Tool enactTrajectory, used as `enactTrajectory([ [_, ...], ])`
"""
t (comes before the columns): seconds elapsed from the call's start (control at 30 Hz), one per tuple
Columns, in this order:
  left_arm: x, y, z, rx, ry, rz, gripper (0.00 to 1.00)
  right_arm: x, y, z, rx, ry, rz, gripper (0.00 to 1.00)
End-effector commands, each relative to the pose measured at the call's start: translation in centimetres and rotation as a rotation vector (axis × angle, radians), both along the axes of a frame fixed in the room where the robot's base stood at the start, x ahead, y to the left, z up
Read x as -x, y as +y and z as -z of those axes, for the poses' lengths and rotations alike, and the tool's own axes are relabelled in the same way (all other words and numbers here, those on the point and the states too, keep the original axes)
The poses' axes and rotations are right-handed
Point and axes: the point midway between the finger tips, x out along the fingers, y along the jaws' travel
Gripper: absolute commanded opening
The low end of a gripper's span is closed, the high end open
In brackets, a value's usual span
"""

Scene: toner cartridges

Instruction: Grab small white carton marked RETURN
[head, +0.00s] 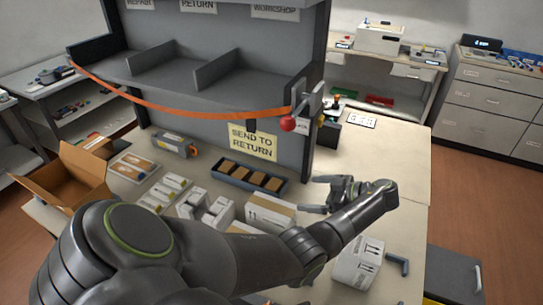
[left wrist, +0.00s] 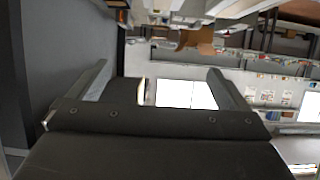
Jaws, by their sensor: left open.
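Several white cartons lie on the table in the head view. They include small ones (head: 205,212) left of centre, a longer one (head: 268,212) with dark marks, and a larger one (head: 358,264) with arrow marks at the front right. I cannot read RETURN on any carton. My left gripper (head: 316,193) is open just right of the longer carton, pointing left, with nothing visibly held. In the left wrist view its two fingers (left wrist: 162,82) stand wide apart, with a bright white surface (left wrist: 187,94) beyond them that I cannot identify. My right gripper is not seen.
A grey shelf unit (head: 215,75) stands behind, with an orange strap (head: 180,108) across its front and a yellow SEND TO RETURN sign (head: 252,142). A dark tray (head: 225,176) holds brown pieces. An open cardboard box (head: 65,180) is at left.

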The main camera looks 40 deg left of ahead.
Motion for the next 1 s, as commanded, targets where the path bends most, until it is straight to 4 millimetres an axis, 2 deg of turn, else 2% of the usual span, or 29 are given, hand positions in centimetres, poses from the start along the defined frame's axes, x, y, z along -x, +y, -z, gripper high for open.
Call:
enactTrajectory([
  [0.03, 0.0, 0.0, 1.2, 0.000, 0.000, 0.000, 0.98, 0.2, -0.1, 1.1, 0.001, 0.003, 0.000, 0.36],
  [0.43, 0.0, 0.0, 6.5, 0.000, 0.000, 0.000, 0.98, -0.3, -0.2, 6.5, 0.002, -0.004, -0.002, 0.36],
  [0.67, 0.0, 0.3, 7.5, 0.000, -0.001, 0.000, 0.98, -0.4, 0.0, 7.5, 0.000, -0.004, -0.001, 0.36],
  [0.87, 0.6, 1.9, 8.5, 0.000, -0.001, -0.002, 0.98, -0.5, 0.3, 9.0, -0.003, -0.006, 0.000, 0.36],
  [0.93, 1.0, 3.1, 8.1, -0.003, 0.002, -0.002, 0.98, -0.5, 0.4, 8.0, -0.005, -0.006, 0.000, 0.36],
  [1.0, 1.4, 4.3, 8.6, -0.003, 0.003, -0.002, 0.98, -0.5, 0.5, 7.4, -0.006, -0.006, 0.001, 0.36],
])
